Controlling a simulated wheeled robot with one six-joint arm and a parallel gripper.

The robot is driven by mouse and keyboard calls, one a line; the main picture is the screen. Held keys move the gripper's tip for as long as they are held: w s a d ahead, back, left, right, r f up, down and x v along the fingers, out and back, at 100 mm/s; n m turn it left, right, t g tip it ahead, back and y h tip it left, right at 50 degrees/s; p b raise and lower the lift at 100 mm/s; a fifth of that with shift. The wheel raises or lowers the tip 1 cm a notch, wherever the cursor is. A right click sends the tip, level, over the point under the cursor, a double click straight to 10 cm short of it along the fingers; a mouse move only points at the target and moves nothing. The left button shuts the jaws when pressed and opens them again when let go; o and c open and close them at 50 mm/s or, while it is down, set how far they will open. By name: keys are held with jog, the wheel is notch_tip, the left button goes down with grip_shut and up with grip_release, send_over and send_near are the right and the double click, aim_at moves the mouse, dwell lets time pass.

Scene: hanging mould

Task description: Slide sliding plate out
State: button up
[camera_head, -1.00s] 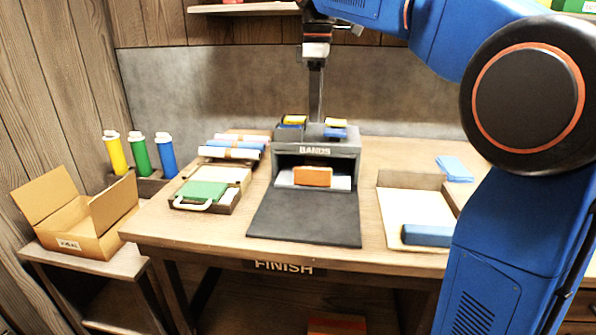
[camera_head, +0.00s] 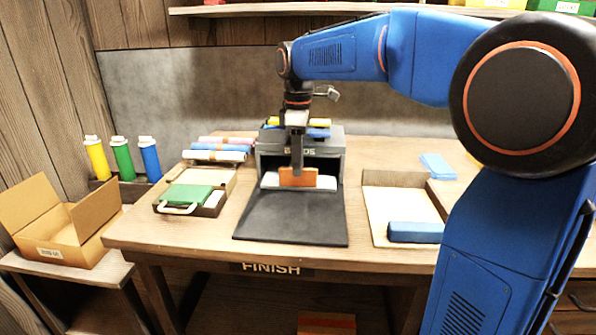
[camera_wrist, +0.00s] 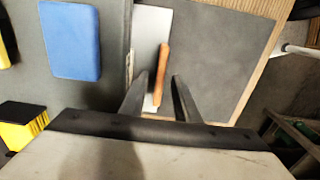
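A dark grey box with a label reading BANDS (camera_head: 333,150) stands at the back of the workbench. In its open front lies a pale plate (camera_head: 328,184) with an upright orange block (camera_head: 311,178) on it; I take this plate to be the sliding plate. My gripper (camera_head: 298,170) points down in front of the box, at the orange block. In the wrist view the fingers (camera_wrist: 161,82) are apart, with the orange block (camera_wrist: 162,66) between them and gaps on both sides. The pale plate (camera_wrist: 150,30) shows beneath.
A flat dark board (camera_head: 292,217) lies clear in front of the box. Yellow and blue pieces (camera_head: 318,132) lie on the box top. A tray with a green case (camera_head: 187,194) is on the left, and a tray with a blue block (camera_head: 416,232) is on the right.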

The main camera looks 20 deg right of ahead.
jog(key=shift+f, duration=1.4)
grip_shut()
jog(key=shift+s, duration=0.1)
jog(key=s+a, duration=0.2)
jog(key=s, duration=0.4)
jog(key=s+a, duration=0.3)
jog(key=s, duration=0.2)
jog(key=s+a, duration=0.2)
jog(key=s, duration=0.4)
jog(key=shift+s+a, duration=0.2)
jog(key=shift+s, duration=0.15)
